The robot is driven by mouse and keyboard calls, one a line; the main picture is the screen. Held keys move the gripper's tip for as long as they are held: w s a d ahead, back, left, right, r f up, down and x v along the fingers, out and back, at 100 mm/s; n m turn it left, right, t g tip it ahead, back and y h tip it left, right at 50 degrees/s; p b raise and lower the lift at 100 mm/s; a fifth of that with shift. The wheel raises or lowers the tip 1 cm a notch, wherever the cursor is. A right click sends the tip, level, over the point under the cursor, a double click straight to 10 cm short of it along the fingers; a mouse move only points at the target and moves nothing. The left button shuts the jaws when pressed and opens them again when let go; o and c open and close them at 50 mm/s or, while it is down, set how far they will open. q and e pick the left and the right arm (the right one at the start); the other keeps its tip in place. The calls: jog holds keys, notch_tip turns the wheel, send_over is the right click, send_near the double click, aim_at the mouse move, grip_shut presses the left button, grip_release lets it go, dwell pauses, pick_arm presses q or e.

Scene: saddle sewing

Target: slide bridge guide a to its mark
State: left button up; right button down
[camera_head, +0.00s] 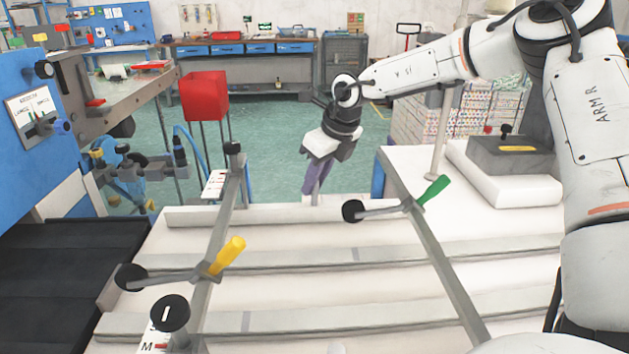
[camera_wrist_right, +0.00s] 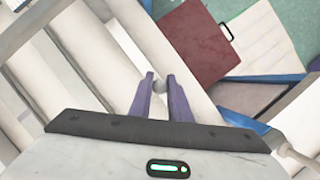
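Two long grey bars cross the white table in the head view. The left bar (camera_head: 218,240) carries a yellow handle (camera_head: 229,254) on a clamp arm with a black round pad (camera_head: 131,277). The right bar (camera_head: 430,240) carries a green handle (camera_head: 434,191) with a black pad (camera_head: 353,211). I cannot tell which one is bridge guide a. My right gripper (camera_head: 316,189) points down at the table's far edge, between the bars. In the right wrist view its purple fingers (camera_wrist_right: 161,84) are apart, with a small grey round piece (camera_wrist_right: 159,87) showing between the tips; contact is unclear. My left gripper is out of view.
White rails (camera_head: 350,257) with grey marks run across the table. A scale plate marked M (camera_head: 155,342) sits at the front left beside a black knob (camera_head: 170,313). A red box (camera_head: 204,96) stands behind. A grey block (camera_head: 510,158) lies at the right.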

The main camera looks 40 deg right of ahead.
jog(key=shift+s+a+f+b, duration=0.15)
jog(key=shift+s+a+b, duration=0.15)
jog(key=shift+b, duration=0.2)
jog(key=shift+s+a+b, duration=0.5)
jog(key=shift+s+a, duration=0.25)
jog(key=shift+s, duration=0.2)
jog(key=c, duration=1.7)
grip_release()
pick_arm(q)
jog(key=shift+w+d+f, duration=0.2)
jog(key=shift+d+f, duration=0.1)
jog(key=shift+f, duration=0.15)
pick_arm(e)
jog(key=shift+o, duration=0.3)
jog(key=v, duration=1)
jog(key=shift+r, duration=0.35)
